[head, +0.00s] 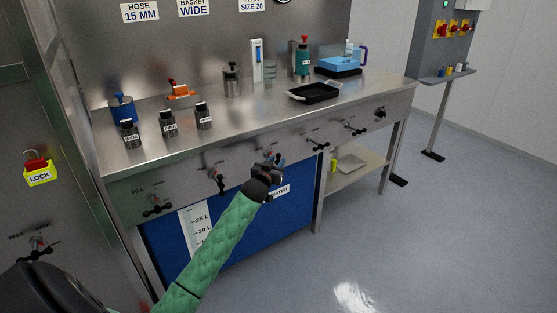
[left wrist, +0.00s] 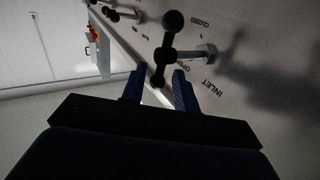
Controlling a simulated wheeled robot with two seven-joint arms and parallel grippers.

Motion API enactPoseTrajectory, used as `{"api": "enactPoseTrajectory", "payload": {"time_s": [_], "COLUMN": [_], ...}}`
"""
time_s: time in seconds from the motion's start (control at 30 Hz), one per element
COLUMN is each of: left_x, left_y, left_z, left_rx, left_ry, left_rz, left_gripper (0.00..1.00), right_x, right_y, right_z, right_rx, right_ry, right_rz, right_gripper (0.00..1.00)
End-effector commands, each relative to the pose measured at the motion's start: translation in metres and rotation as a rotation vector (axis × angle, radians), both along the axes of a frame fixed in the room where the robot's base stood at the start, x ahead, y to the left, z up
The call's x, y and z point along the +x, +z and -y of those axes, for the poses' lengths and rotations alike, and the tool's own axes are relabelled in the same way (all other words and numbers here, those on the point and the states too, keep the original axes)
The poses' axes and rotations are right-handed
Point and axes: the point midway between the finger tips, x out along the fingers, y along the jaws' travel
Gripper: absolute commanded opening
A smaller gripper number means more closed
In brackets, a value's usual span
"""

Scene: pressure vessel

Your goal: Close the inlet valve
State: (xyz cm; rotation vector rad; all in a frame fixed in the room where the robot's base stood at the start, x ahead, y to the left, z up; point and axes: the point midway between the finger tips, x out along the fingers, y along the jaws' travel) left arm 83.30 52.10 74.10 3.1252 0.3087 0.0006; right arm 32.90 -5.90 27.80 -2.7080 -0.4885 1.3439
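The inlet valve is a black bar handle with ball ends on a metal stem (left wrist: 168,53), in the left wrist view. The panel beside it reads INLET, OPEN and CLOSED. One ball is at the top of the picture, and the other is low, between my fingers. My left gripper (left wrist: 158,80) is open, its two blue fingers on either side of the low ball with gaps visible. In the head view my left gripper (head: 270,166) is at the middle of the bench's front panel and hides most of the valve. My right gripper is not in view.
Other black valve handles line the front panel, one to the left (head: 216,180) and one to the right (head: 318,142). Bottles, a black tray (head: 315,93) and a blue device (head: 338,66) stand on the steel bench (head: 215,134). The floor at right is clear.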

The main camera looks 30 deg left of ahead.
Motion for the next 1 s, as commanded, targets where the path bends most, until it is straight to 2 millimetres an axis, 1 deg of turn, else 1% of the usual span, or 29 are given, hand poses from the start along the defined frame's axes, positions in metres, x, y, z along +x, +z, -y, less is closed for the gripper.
{"api": "enactPoseTrajectory", "payload": {"time_s": [0.03,0.1,0.23,0.43,0.6,0.67,0.7,0.77,1.0], "left_x": [0.007,0.013,0.022,0.026,0.025,0.025,0.025,0.025,0.025], "left_y": [0.001,0.000,0.000,0.000,0.000,0.000,0.000,0.000,0.001], "left_z": [-0.001,-0.002,-0.004,-0.005,-0.005,-0.005,-0.005,-0.005,-0.005], "left_rx": [0.000,0.001,0.001,0.002,0.001,0.001,0.001,0.001,0.001], "left_ry": [0.000,-0.001,0.000,0.000,0.000,0.000,0.000,0.000,-0.001], "left_rz": [0.001,0.000,0.000,0.000,-0.001,-0.001,-0.001,0.000,0.002], "left_gripper": [0.30,0.30,0.30,0.30,0.30,0.19,0.11,0.00,0.00], "right_x": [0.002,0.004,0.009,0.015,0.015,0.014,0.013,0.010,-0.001], "right_y": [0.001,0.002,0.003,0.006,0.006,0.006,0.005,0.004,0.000], "right_z": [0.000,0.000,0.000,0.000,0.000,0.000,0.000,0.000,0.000], "right_rx": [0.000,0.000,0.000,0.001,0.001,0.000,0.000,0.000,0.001], "right_ry": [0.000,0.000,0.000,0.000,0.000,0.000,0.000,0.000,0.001], "right_rz": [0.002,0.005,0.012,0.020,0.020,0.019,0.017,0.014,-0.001], "right_gripper": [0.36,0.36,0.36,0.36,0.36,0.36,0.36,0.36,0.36]}}
